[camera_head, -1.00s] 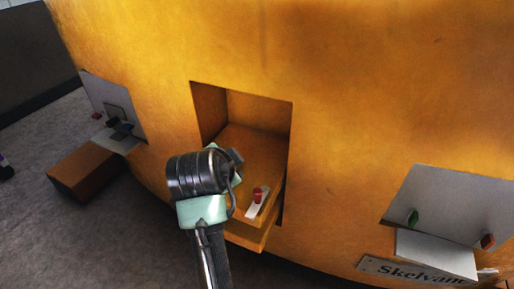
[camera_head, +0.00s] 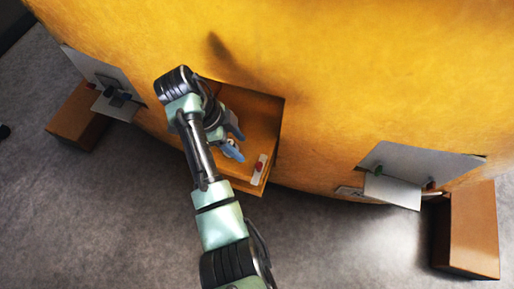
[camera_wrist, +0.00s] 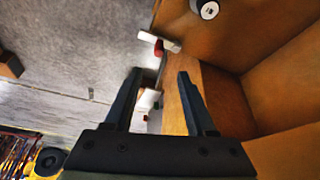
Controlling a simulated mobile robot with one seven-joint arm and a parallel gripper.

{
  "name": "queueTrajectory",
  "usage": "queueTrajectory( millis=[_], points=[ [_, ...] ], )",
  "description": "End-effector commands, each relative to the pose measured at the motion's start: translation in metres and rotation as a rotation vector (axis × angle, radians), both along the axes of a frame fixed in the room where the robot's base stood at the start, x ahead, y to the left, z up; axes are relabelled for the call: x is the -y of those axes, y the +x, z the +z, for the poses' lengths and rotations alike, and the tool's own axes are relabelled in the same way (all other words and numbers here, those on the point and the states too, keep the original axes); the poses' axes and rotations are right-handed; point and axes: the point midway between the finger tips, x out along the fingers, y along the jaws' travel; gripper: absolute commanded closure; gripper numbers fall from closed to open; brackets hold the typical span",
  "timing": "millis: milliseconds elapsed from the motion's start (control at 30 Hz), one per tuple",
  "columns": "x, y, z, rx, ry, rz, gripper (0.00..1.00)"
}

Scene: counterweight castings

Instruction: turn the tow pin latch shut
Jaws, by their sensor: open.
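A white strip with a red knob (camera_head: 259,168) lies on the floor of the square recess in the orange casting, near its front edge. It also shows beyond my fingertips in the wrist view (camera_wrist: 158,43). No label marks it, so I cannot tell whether it is the tow pin latch. A round pale knob (camera_head: 231,152) sits just left of it, partly hidden by my gripper; a round white-and-black knob (camera_wrist: 205,8) shows at the top of the wrist view. My gripper (camera_head: 236,142) is open at the recess mouth, with nothing held between its fingers.
The orange casting (camera_head: 340,70) fills the back. A grey plate with a dark fitting (camera_head: 118,99) is at left. At right, a grey plate (camera_head: 415,160) has a white shelf (camera_head: 392,190). Brown boxes stand at left (camera_head: 75,118) and right (camera_head: 473,235). Front floor is clear.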

Motion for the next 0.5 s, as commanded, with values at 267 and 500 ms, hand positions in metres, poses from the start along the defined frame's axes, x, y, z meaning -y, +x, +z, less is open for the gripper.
queueTrajectory(
  millis=[267, 500],
  points=[
    [0.013, -0.003, -0.031, -0.008, -0.005, -0.006, 0.44],
    [0.033, -0.003, -0.078, -0.008, -0.004, -0.006, 0.44]
  ],
)
